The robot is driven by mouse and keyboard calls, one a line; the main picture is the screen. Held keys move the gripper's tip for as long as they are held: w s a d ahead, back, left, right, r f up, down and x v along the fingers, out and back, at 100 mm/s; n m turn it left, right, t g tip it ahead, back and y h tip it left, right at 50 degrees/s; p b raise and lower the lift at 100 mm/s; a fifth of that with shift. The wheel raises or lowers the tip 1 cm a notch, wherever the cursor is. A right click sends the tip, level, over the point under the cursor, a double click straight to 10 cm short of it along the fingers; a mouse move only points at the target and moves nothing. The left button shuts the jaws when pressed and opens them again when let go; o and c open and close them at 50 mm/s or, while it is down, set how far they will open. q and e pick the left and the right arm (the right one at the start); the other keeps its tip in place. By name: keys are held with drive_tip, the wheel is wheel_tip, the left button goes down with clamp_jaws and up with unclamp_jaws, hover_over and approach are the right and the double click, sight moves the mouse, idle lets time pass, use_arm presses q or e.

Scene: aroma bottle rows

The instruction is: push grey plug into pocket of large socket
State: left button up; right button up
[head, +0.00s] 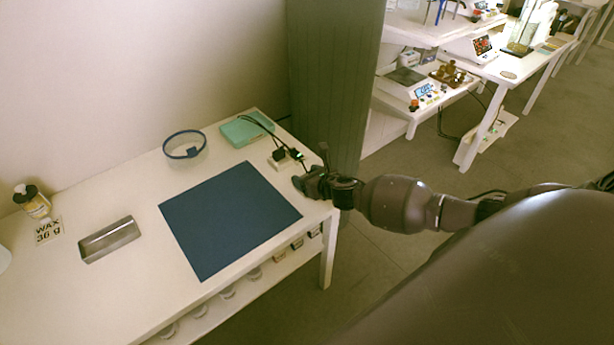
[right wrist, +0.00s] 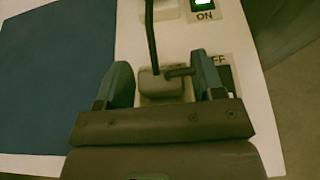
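A grey plug (right wrist: 160,86) with a dark cord running up from it shows in the right wrist view, between the two fingers of my right gripper (right wrist: 165,84). A narrow gap seems to show on each side, so the fingers look open around it. A pale socket block with an OFF label (right wrist: 221,60) and a dark switch lies behind, partly hidden by the right finger. I cannot tell whether the plug touches it. In the head view my right gripper (head: 308,184) is at the table's right end, near the socket block (head: 281,161). My left gripper is out of view.
Another pale block with a lit green ON switch (right wrist: 204,4) is just beyond. A blue mat (head: 230,215), teal box (head: 246,129), blue-rimmed round container (head: 184,145), metal tray (head: 108,240) and bottle (head: 32,202) stand on the white table (head: 130,185).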

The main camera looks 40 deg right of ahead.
drive_tip(key=shift+o, duration=0.7)
drive_tip(key=p+v, duration=0.1)
drive_tip(key=v, duration=0.8)
drive_tip(key=shift+s+d+r+p, duration=0.1)
drive_tip(key=shift+s+r+p, duration=0.05)
drive_tip(key=shift+s+p, duration=0.15)
drive_tip(key=shift+s+r, duration=0.15)
drive_tip(key=shift+s, duration=0.4)
